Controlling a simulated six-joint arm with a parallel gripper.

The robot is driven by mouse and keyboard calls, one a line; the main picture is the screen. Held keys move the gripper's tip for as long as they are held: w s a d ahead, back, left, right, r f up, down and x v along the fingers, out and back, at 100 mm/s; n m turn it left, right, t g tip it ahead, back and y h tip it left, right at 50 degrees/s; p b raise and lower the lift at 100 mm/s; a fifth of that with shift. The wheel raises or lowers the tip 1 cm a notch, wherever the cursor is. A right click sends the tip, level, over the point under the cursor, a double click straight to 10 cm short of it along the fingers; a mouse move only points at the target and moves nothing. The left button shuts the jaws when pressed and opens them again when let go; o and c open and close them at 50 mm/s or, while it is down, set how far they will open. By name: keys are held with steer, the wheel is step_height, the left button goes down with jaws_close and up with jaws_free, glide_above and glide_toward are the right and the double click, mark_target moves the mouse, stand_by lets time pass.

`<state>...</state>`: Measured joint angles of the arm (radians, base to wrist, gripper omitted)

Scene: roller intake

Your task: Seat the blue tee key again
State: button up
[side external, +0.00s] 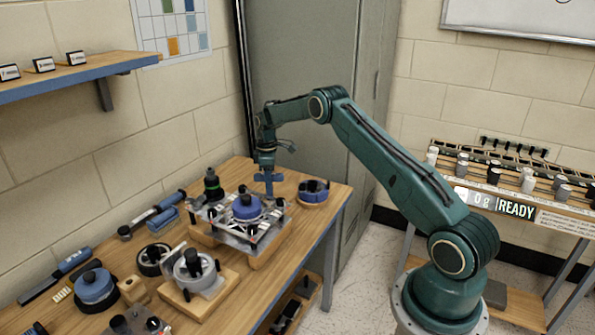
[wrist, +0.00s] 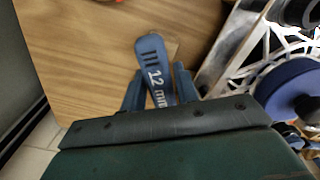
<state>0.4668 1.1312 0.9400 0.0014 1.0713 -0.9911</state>
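The blue tee key (wrist: 153,62) is marked "12 mm" and shows its handle in the wrist view, lying between the two fingers of my gripper (wrist: 160,88). The fingers appear closed on the handle's sides. In the side external view my gripper (side external: 266,170) points down, with the blue key (side external: 266,181) below it, at the far right corner of the metal fixture (side external: 270,223). The key's lower end is not clear, so I cannot tell whether it touches anything. The fixture carries a blue roller (side external: 246,206), which also shows in the wrist view (wrist: 290,88).
A blue-and-black round part (side external: 313,190) lies right of the fixture. A grey roller (side external: 194,265) on a wooden block and a blue disc (side external: 94,286) are nearer. A grey cabinet (side external: 310,90) stands behind the bench.

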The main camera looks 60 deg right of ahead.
steer(key=shift+r, duration=0.8)
steer(key=shift+o, duration=0.2)
steer(key=o, duration=0.5)
steer(key=shift+o, duration=0.2)
